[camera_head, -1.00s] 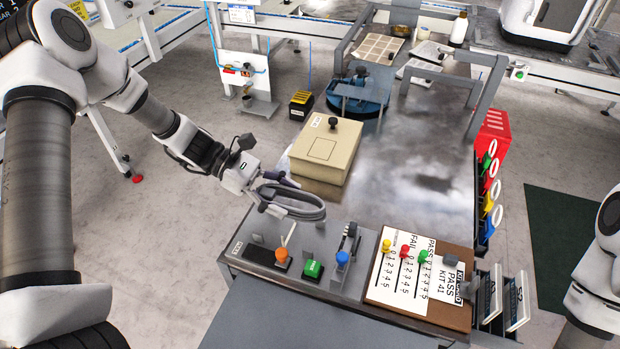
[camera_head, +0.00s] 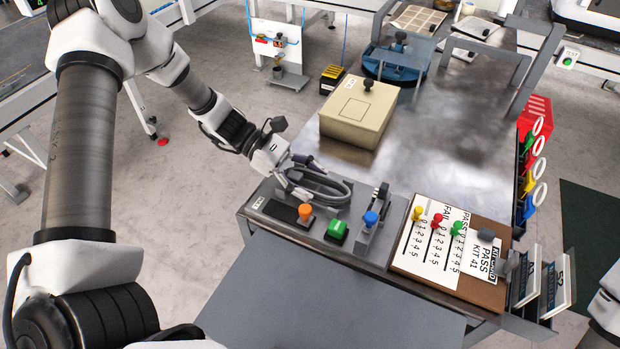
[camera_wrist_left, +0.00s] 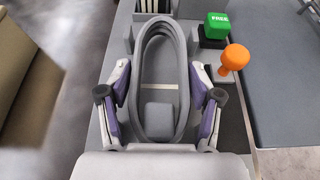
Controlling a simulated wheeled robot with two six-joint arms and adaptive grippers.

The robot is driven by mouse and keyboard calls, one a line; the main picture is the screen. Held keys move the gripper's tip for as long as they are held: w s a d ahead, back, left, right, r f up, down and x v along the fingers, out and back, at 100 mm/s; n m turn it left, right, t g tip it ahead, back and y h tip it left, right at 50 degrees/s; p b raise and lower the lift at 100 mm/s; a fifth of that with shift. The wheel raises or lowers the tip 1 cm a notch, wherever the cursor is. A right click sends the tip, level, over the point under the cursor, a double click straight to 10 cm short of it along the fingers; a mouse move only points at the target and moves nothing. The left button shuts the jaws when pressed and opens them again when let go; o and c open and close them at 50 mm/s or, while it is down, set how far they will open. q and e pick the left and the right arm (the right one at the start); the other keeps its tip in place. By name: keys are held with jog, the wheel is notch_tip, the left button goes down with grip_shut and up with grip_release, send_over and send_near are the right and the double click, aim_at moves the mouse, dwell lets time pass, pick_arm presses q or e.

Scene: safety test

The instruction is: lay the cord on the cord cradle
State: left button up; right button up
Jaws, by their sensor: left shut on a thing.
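The cord is a grey coiled oval loop (camera_head: 335,192); in the left wrist view the loop (camera_wrist_left: 182,70) stretches out between the purple-lined fingers. My left gripper (camera_head: 302,178) is shut on the cord. It holds the cord low over the grey fixture panel (camera_head: 282,212) at the table's front left. A grey block (camera_wrist_left: 157,118) shows inside the loop in the left wrist view; it looks like part of the cord cradle. The cord and gripper hide most of the cradle, and I cannot tell whether the cord touches it. My right gripper is out of view.
Beside the cord stand an orange knob (camera_head: 305,212), a green button block (camera_head: 337,229) and a blue knob (camera_head: 371,218). A beige box (camera_head: 358,120) is behind. A scoring board (camera_head: 450,245) with coloured pegs lies to the right. The table's middle is clear.

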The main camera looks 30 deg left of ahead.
pick_arm(q)
jog(key=shift+r, duration=0.1)
jog(key=o, duration=1.4)
jog(key=shift+c, duration=0.2)
jog(key=v, duration=1.2)
